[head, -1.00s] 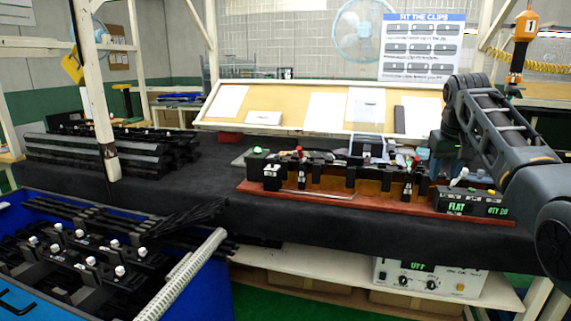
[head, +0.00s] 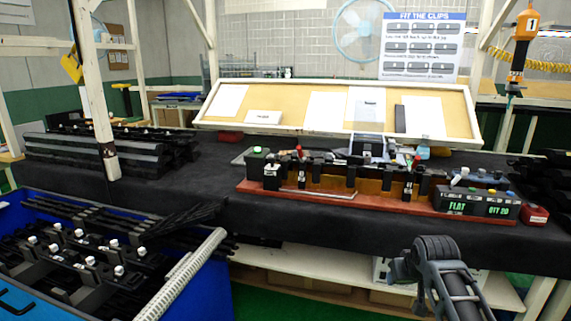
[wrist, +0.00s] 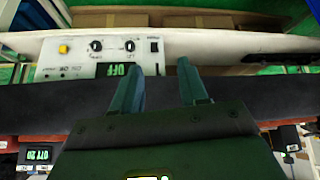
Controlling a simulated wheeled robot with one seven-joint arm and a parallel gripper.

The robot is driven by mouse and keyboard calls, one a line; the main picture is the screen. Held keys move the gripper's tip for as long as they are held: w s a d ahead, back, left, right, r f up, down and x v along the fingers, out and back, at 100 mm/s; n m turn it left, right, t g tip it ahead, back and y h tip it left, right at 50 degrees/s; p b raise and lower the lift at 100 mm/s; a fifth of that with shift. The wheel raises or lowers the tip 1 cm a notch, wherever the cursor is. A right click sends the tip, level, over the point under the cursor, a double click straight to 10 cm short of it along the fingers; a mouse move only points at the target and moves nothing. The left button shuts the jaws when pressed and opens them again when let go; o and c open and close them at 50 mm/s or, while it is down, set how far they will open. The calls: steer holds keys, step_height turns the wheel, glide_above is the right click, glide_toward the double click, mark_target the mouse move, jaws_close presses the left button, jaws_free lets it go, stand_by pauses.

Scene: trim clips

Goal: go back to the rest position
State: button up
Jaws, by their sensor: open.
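My gripper (wrist: 160,78) shows in the wrist view with its two greenish fingers apart and nothing between them. In the head view my arm is folded low at the lower right, in front of the bench, and the fingertips are hard to make out there. The wrist view looks upside down toward a white control box (wrist: 100,52) with knobs and a display reading OFF. In the head view my arm partly hides that box. The red-based clip fixture (head: 345,199) stands on the black bench, apart from my arm, with a display reading FLAT and QTY 20.
The black bench top (head: 225,180) runs across the view above my arm. A white shelf (head: 300,265) lies below it. A blue bin (head: 212,285) with black trim parts stands at the lower left. A small red box (head: 535,213) sits at the fixture's right end.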

steer(key=s+a+f+t, duration=0.1)
steer(key=s+a+f, duration=0.2)
steer(key=s+f, duration=0.4)
steer(key=s+a+f+t, duration=0.1)
steer(key=s+a+f, duration=0.25)
steer(key=s, duration=0.45)
steer(key=s+a+f+t, duration=0.2)
steer(key=s, duration=1.5)
steer(key=s+r+t, duration=0.4)
steer(key=s+r, duration=2)
steer(key=s, duration=0.3)
steer(key=shift+d+y, duration=0.15)
steer(key=shift+y, duration=0.25)
steer(key=shift+s+r, duration=0.1)
